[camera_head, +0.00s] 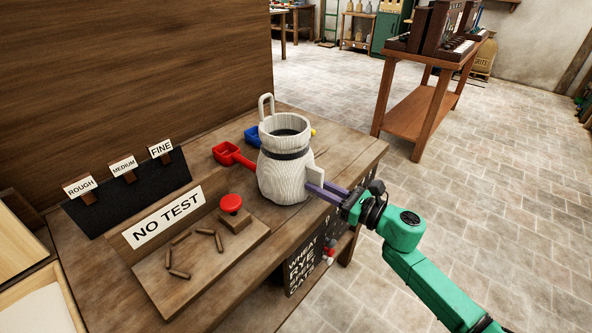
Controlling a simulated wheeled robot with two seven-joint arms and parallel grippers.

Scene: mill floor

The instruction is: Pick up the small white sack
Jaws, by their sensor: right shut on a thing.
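The small white sack (285,178) is upright at the right part of the wooden bench, with an open round mouth, a dark tie around its neck and a white loop behind its rim. My right gripper (318,190) comes in from the lower right and is shut on the sack's right side, by a pale flap there. The fingertips are partly hidden against the sack. The sack's base looks to be at the bench top; I cannot tell if there is a gap under it. My left gripper is not in view.
Red (232,155) and blue (252,136) scoops lie behind the sack. A red button (231,203) on a block and a board (200,262) with several small brown pieces are at left. A "NO TEST" sign (168,216) stands behind them. Open floor lies right.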

